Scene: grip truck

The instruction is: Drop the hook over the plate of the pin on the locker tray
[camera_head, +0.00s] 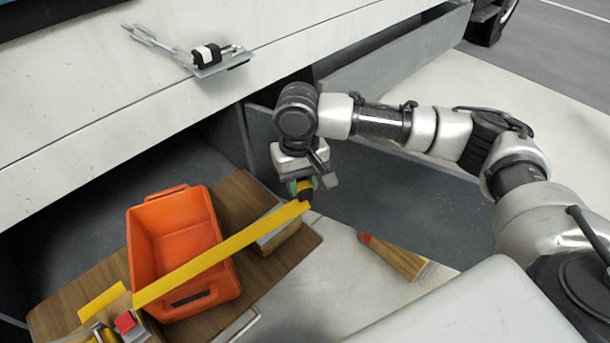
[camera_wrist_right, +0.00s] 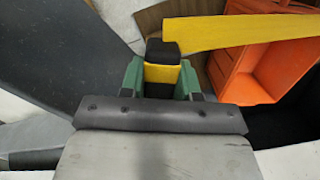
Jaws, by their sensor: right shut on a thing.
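My right gripper (camera_head: 303,187), with green fingers, is shut on a black and yellow object (camera_wrist_right: 160,69), which looks like a tape measure body. A long yellow strip (camera_head: 220,253) runs from it to the lower left, across the orange crate in the head view. The strip's far end is by a cluster of red and metallic parts (camera_head: 126,322) on the wooden locker tray (camera_head: 50,318). The hook is too small to make out there. I cannot tell which part is the pin plate, or whether the strip touches it.
The orange crate (camera_head: 172,240) stands on the tray, beside a wooden block (camera_head: 280,238) with a grey top. A wooden wedge (camera_head: 398,258) with a red end lies right on the pale surface. A black fitting (camera_head: 206,54) on a metal plate lies on the upper ledge.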

